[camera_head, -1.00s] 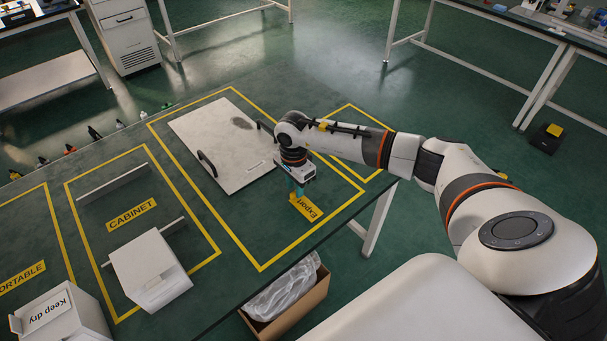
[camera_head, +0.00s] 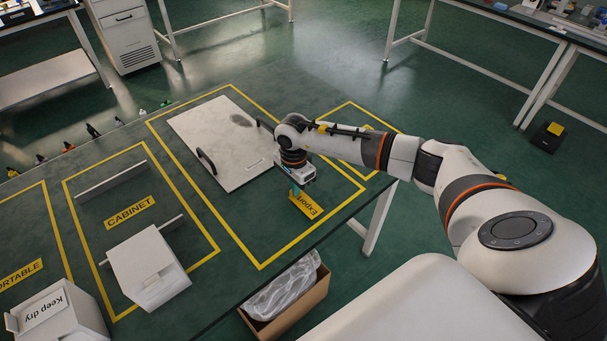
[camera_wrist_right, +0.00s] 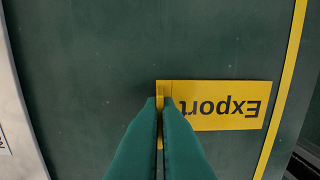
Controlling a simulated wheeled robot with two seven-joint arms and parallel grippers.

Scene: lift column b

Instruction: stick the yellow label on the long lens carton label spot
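The yellow label (camera_head: 304,206), printed "Export", is at my right gripper near the table's front edge. My right gripper (camera_head: 294,190) points down, and its teal fingers are together at the label's edge. In the right wrist view, the fingertips (camera_wrist_right: 160,104) close on the left end of the label (camera_wrist_right: 225,106), whose print is upside down. I cannot tell whether the label touches the table. Two white cartons stand at the left: one in the CABINET zone (camera_head: 149,265), one marked "Keep dry" (camera_head: 75,325). Which is the long lens carton is unclear. My left gripper is out of view.
A pale board with dark handles (camera_head: 222,150) lies on the dark green table behind my gripper. White upright strips (camera_head: 112,183) stand in the CABINET zone. An open cardboard box (camera_head: 300,312) with clear plastic sits below the front edge. Table between carton and label is clear.

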